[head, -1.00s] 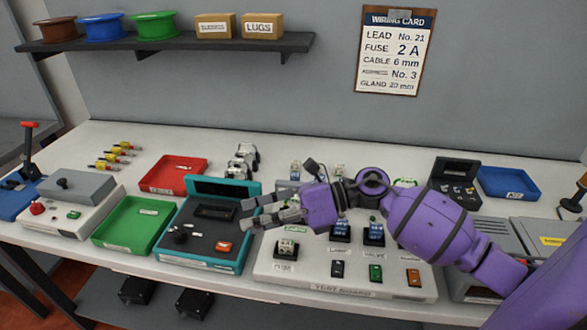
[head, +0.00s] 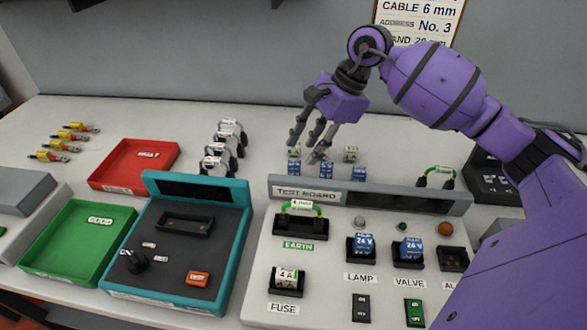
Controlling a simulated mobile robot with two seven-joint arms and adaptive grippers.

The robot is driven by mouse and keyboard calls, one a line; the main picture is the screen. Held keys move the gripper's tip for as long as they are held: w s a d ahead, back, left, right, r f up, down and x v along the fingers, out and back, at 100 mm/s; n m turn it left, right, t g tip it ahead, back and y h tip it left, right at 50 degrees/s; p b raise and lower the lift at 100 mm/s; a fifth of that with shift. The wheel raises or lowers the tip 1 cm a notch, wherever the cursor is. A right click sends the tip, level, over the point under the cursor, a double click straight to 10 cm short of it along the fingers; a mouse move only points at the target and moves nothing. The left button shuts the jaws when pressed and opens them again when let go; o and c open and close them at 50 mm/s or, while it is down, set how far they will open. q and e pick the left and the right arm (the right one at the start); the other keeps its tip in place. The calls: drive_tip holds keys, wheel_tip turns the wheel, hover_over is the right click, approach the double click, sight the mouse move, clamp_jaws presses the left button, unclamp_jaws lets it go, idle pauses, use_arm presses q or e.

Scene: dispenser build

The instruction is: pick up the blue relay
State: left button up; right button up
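Three blue relays stand in a row behind the test board: the left relay (head: 294,167), the middle relay (head: 329,174) and the right relay (head: 358,174). Their lower parts are hidden by the board's raised back. Two more blue relays marked 24 V sit in sockets on the board, the lamp relay (head: 363,246) and the valve relay (head: 411,249). My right gripper (head: 307,148) points down above the left and middle loose relays, its fingers spread and nothing seen between them. I cannot tell its exact height. My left gripper is not in view.
The test board (head: 325,258) fills the front right. A teal-framed tester (head: 235,225), green tray (head: 45,262) and red tray (head: 105,182) lie to the left. Small fuse blocks (head: 351,153) stand behind the relays. White-and-black clips (head: 222,148) stand left of my gripper.

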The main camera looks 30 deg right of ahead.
sight(297, 164)
drive_tip(key=x, duration=0.2)
drive_tip(key=a+p+x, duration=0.1)
drive_tip(key=x, duration=0.1)
drive_tip(key=shift+s+f, duration=0.15)
drive_tip(key=shift+a+f, duration=0.15)
drive_tip(key=shift+f, duration=0.25)
clamp_jaws()
